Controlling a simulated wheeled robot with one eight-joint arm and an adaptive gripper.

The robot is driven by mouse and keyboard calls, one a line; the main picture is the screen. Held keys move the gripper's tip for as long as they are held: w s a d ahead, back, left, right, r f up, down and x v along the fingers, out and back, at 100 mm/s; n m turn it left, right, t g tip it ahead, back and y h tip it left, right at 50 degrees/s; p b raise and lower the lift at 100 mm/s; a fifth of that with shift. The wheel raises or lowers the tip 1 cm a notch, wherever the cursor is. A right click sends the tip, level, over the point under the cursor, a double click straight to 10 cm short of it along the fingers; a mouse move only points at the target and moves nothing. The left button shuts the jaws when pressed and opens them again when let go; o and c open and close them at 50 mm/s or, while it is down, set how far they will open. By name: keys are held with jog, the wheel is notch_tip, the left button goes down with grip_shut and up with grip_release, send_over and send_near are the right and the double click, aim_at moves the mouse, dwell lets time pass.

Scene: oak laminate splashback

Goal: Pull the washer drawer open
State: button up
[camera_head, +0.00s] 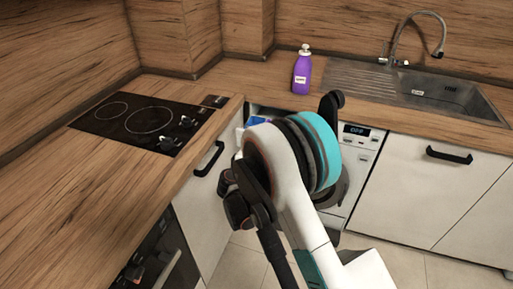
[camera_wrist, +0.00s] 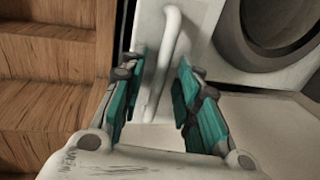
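The white washer (camera_head: 362,143) stands under the counter in the corner, with a dark display reading OFF. My arm hides much of its front in the head view. In the wrist view, a white bar handle (camera_wrist: 166,60) stands out from a white panel (camera_wrist: 192,22), beside the washer's round door (camera_wrist: 275,30). My gripper (camera_wrist: 160,95) is open, with its teal fingers on either side of the handle. I see gaps between fingers and handle, and cannot tell whether either touches it. In the head view, the fingers are hidden behind my arm.
A black cabinet handle (camera_head: 208,159) sticks out left of my arm. A small blue-and-white item (camera_head: 256,121) shows near the washer's top left. A purple bottle (camera_head: 302,72) stands on the counter, between the cooktop (camera_head: 145,122) and sink (camera_head: 440,92). Wooden surfaces (camera_wrist: 45,85) fill the wrist view's left.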

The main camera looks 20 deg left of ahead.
jog(key=shift+s, duration=0.1)
jog(key=v, duration=1.1)
jog(key=shift+s, duration=0.4)
jog(key=shift+w, duration=0.1)
